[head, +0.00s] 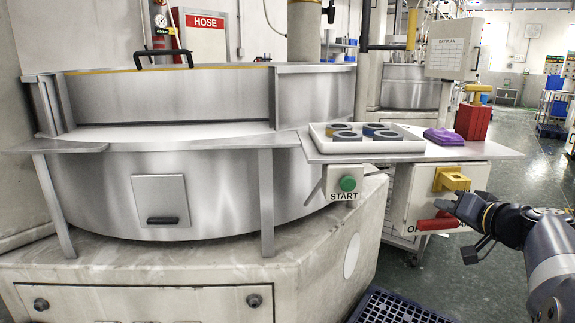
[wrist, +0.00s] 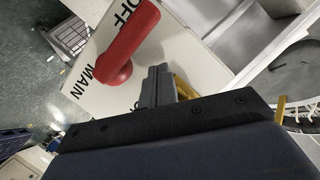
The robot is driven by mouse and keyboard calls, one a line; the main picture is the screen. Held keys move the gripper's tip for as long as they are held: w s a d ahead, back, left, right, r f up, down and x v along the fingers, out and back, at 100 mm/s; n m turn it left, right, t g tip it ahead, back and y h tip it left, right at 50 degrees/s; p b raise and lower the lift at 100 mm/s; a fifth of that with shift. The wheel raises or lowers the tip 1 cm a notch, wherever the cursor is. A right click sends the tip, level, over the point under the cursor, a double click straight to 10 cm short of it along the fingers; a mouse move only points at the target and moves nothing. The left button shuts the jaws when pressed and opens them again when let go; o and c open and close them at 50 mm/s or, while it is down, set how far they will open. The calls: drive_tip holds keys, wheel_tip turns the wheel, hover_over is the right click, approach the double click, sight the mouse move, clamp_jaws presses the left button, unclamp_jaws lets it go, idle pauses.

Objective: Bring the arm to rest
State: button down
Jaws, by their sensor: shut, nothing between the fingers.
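My gripper (head: 453,203) is at the right of the head view, in front of a white switch box (head: 422,185). Its fingers (wrist: 158,86) are shut and empty in the wrist view. A red handle (head: 432,223) on the box lies roughly level, just below and left of my gripper. In the wrist view the red handle (wrist: 132,40) is beside the fingertips, on a face lettered MAIN and OFF. I cannot tell whether they touch. A yellow part (head: 452,179) sits on the box just above my gripper.
A shelf (head: 480,150) above the box holds a white tray (head: 365,147) with dark rings, a purple cloth (head: 444,137) and a red block (head: 472,122). A green START button (head: 348,183) is left of the box. A large steel machine (head: 200,190) fills the left. Floor at right is open.

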drive_tip(key=d+m+p, duration=0.1)
drive_tip(key=m+p, duration=0.1)
drive_tip(key=p, duration=0.4)
drive_tip(key=d+m+t+p, duration=0.1)
drive_tip(key=d+m+p, duration=0.1)
drive_tip(key=p, duration=0.3)
drive_tip(key=s+d+r+m+y+p, duration=0.1)
drive_tip(key=m+p, duration=0.1)
drive_tip(key=p, duration=0.4)
drive_tip(key=shift+d+m+t+p, duration=0.25)
drive_tip(key=shift+m+t+p, duration=0.1)
drive_tip(key=shift+m+t, duration=0.05)
drive_tip(key=shift+d, duration=0.1)
drive_tip(key=shift+a+f+b, duration=0.2)
drive_tip(key=shift+b, duration=0.55)
